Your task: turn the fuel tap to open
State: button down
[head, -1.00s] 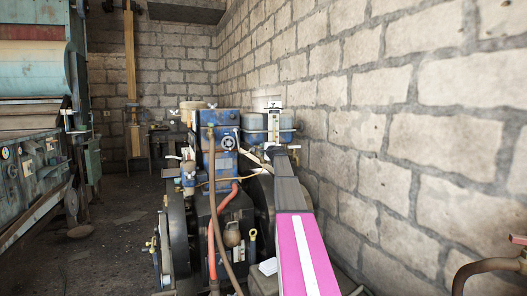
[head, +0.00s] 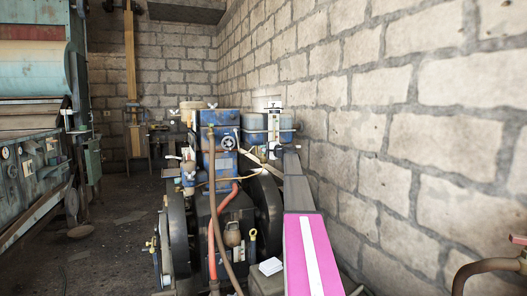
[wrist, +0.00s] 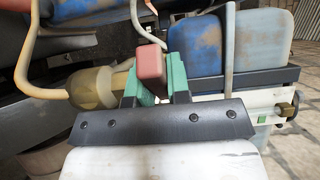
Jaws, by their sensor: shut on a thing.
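In the wrist view, the fuel tap's red handle (wrist: 150,66) stands between the green fingers of my gripper (wrist: 154,78). The gripper is shut on it. A dull brass-coloured body (wrist: 94,88) with a bent pipe sits just left of the fingers. It seems to belong to the tap; the joint between handle and body is hidden by the fingers. In the head view, my arm reaches from the bottom toward the engine's blue tank (head: 255,122), and the tap and fingertips cannot be made out there.
The blue engine (head: 220,145) has a dark flywheel (head: 177,235) and hoses in front. A block wall (head: 400,130) runs close along the right. Another red-handled pipe (head: 488,266) stands at the lower right. Open floor (head: 115,225) lies left of the engine.

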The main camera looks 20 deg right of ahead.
jog(key=n+g+y, duration=0.4)
jog(key=y, duration=0.1)
jog(key=shift+w+d+n+g, duration=0.2)
jog(key=shift+n+g, duration=0.1)
jog(key=shift+g, duration=0.1)
jog(key=shift+s+a+n+g+y, duration=0.15)
jog(key=shift+n+g+y, duration=1.25)
jog(key=shift+g, duration=0.7)
jog(key=shift+s+n, duration=0.1)
jog(key=shift+n, duration=0.2)
jog(key=c, duration=1.1)
grip_release()
jog(key=shift+r, duration=0.1)
